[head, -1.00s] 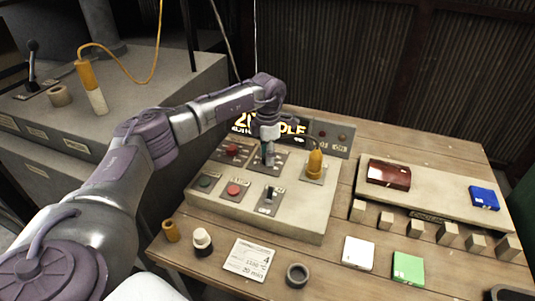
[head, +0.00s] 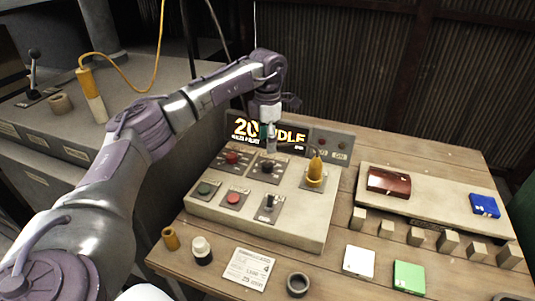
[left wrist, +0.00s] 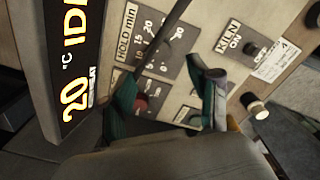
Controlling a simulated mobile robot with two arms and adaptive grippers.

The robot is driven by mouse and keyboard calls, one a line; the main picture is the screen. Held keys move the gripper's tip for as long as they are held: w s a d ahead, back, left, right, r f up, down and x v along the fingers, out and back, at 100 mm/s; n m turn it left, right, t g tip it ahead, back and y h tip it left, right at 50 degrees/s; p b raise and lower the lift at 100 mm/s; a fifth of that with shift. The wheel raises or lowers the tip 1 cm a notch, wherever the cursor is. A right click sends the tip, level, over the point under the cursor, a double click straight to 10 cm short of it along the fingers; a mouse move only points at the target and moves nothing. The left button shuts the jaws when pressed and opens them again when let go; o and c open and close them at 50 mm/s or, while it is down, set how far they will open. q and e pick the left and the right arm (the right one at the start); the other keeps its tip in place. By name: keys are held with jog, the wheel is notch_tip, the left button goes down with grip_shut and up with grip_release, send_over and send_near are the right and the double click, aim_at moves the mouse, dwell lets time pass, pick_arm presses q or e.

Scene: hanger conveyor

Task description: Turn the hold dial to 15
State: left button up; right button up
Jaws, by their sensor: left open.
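The hold dial (head: 267,168) is a dark knob on a grey plate in the upper middle of the sloped control console (head: 270,226). In the left wrist view its plate, marked "HOLD min" (left wrist: 128,32), shows numbers around the knob. The knob's exact setting is hard to read, and a dark rod or cable crosses in front. My left gripper (head: 270,146) points down just above the dial, apart from it. In the left wrist view the gripper's teal fingers (left wrist: 168,98) are spread, with nothing held between them. My right gripper is out of view.
A lit display (head: 245,129) reading 20 °C IDLE stands behind the console. An orange plug (head: 315,168) is right of the dial; a red button (head: 233,198), green button (head: 205,188) and toggle switch (head: 269,204) are in front. A raised board (head: 430,205) with a brown-red piece is at right.

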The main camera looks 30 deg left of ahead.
pick_arm(q)
jog(key=shift+r, duration=1.9)
